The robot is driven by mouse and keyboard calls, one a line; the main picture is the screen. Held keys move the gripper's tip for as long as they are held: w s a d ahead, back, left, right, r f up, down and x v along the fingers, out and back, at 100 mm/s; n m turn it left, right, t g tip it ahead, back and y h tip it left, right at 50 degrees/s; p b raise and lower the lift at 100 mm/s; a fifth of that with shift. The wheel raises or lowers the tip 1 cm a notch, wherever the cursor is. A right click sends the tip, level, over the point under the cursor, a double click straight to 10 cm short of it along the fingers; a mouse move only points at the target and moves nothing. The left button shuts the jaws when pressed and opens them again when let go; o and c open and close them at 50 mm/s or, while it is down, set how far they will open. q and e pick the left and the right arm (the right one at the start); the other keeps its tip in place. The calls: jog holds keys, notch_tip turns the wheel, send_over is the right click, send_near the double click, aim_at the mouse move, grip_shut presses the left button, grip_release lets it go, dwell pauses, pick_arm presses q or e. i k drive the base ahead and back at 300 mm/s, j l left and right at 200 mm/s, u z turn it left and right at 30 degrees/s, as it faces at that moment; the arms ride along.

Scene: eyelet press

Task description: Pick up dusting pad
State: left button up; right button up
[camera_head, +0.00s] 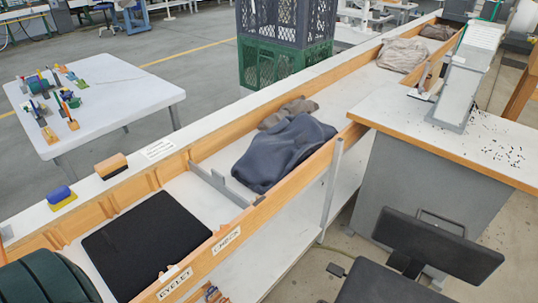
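Two small blocks sit on the white ledge at the left: a tan-topped block with a dark underside (111,166) and a blue and yellow block (61,198). I cannot tell for sure which one is the dusting pad. Both lie apart from each other and nothing touches them from above. Neither of my grippers is in view.
A black mat (146,245) lies in the trough's near bay, behind labels reading EYELET and CHECK. Dark blue cloth (284,152) lies past a grey divider (217,183). A dark green rounded object (45,278) fills the lower left corner. A press (467,75) stands right.

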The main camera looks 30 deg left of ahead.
aim_at(62, 196)
jog(key=u, duration=2.65)
